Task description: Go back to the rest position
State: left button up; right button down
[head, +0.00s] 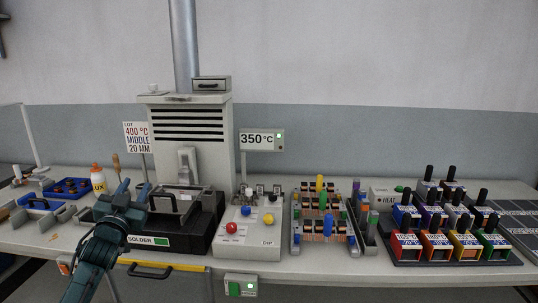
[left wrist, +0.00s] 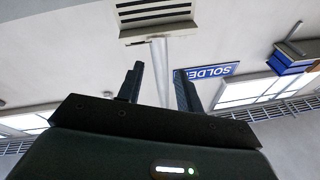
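My left gripper (head: 132,188) is raised over the front left of the bench (head: 190,264), in front of the solder station (head: 177,235). In the left wrist view its two dark fingers (left wrist: 159,88) stand apart with nothing held between them. Behind them that view shows the wall, a pipe and a blue sign reading "SOLDE". My right gripper is in neither view.
The solder station has a tall grey hood (head: 188,130). Right of it are a DIP control box (head: 246,243), a rack of coloured parts (head: 324,225) and several black-handled coloured boxes (head: 437,246). A blue tray (head: 70,188) and white bottle (head: 98,180) stand left.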

pick_arm(q)
notch_tip(320, 180, down, 5)
jog(key=a+n+g+y, duration=0.1)
jog(key=a+g, duration=0.1)
jog(key=g, duration=0.1)
jog(key=s+d+f+g+h, duration=0.1)
jog(key=s+d+f, duration=0.3)
jog(key=s+f, duration=0.15)
jog(key=s+d+f+m+g+h, duration=0.1)
jog(key=s+d+f, duration=0.25)
jog(key=f, duration=0.35)
jog(key=s+d+f+g, duration=0.2)
jog(key=s+d+f, duration=0.1)
jog(key=s+f, duration=0.3)
jog(key=s+d+f+g+h, duration=0.1)
jog(key=s+d+f, duration=0.2)
jog(key=s, duration=0.5)
jog(key=s+d+f+g+h, duration=0.1)
jog(key=s+d+f, duration=0.2)
jog(key=s, duration=0.5)
jog(key=s+d+f+g, duration=0.1)
jog(key=s+d+f, duration=0.2)
jog(key=s+d, duration=0.2)
jog(key=s, duration=0.3)
jog(key=shift+h, duration=0.4)
